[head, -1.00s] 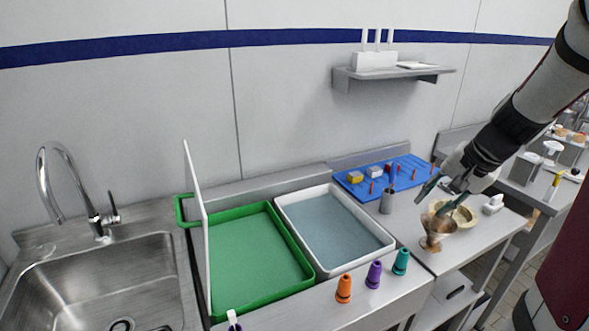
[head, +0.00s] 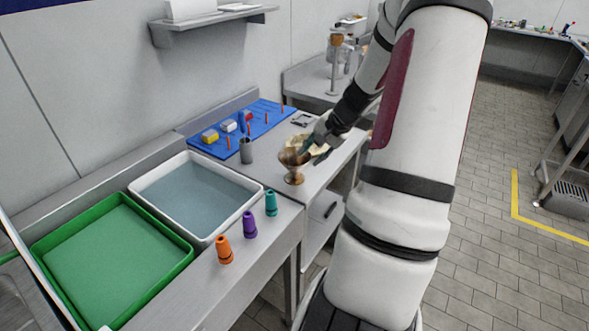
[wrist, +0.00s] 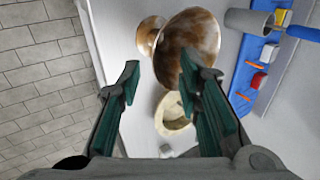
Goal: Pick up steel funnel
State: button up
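The steel funnel (head: 293,165) is a brownish, worn metal cone on a narrow foot. It stands on the grey worktop with its wide mouth up. In the wrist view the funnel (wrist: 187,45) shows beyond my fingertips, its wide bowl roughly between their lines and its foot to the left. My gripper (head: 314,148) is close to the funnel's right side in the head view. I cannot tell whether a finger touches the rim.
A cream bowl (wrist: 172,112) sits close by the funnel. A grey cup (head: 246,151) stands to its left, before a blue pegboard (head: 215,143).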

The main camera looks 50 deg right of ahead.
aim_at(295, 168)
jog(key=shift+x, duration=2.75)
jog(key=shift+a, duration=0.1)
jog(key=shift+s, duration=0.1)
grip_shut()
